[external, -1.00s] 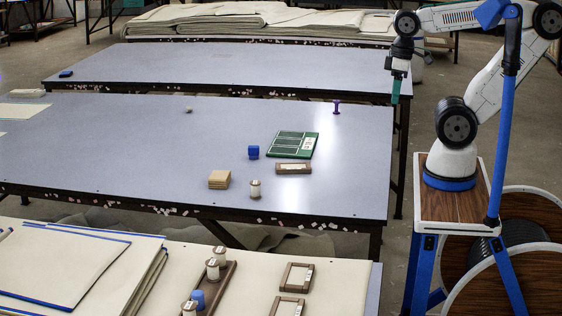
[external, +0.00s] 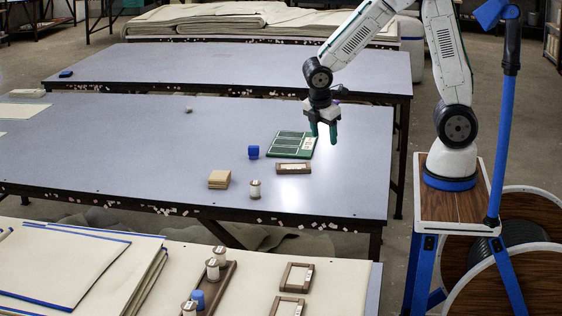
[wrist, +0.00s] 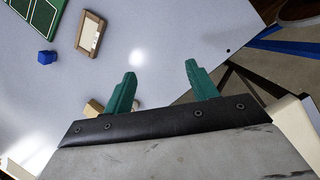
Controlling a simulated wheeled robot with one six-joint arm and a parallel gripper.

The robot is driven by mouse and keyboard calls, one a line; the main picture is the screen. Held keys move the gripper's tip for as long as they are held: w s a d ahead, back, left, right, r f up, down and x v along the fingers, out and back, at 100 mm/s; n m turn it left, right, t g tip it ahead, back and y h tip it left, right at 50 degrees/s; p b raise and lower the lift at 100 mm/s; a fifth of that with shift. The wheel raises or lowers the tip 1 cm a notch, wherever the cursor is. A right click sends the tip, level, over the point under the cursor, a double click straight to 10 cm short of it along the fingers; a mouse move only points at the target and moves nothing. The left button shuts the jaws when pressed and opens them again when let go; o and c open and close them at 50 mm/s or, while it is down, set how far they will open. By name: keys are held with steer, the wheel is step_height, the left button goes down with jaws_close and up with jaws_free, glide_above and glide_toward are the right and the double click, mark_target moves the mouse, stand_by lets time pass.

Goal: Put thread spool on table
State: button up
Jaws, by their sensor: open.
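A white thread spool (external: 255,189) stands upright on the middle grey table (external: 110,150), near its front edge. More spools (external: 213,268) stand on a brown tray on the near cream table. My gripper (external: 323,137) is open and empty, its green fingers pointing down above the grey table, by the right side of the green board. The spool is to the left and nearer the camera, apart from the fingers. In the wrist view, the open fingers (wrist: 160,80) have bare tabletop between and beyond them; I cannot make out the spool there clearly.
A green board (external: 286,143), a brown frame (external: 293,168), a blue cube (external: 253,152) and tan blocks (external: 219,179) lie around the spool. The left and front right of the grey table are clear.

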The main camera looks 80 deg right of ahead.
steer(key=w+f+n+t, duration=0.2)
steer(key=w+f+n, duration=0.7)
steer(key=w+f, duration=0.1)
steer(key=n+t+y, duration=0.1)
steer(key=n+t, duration=0.2)
steer(key=n, duration=0.8)
glide_above(256, 182)
steer(key=s+a, duration=0.1)
steer(key=s, duration=0.2)
steer(key=x, duration=0.8)
steer(key=shift+w+a+f, duration=0.15)
steer(key=shift+a, duration=0.25)
steer(key=shift+m, duration=0.3)
steer(key=c, duration=1.1)
steer(key=shift+c, duration=0.2)
steer(key=shift+r, duration=1.8)
steer(key=s, duration=0.5)
steer(key=s+r, duration=0.1)
steer(key=s, duration=0.4)
steer(key=s+a, duration=0.1)
steer(key=s, duration=0.5)
steer(key=shift+r, duration=0.25)
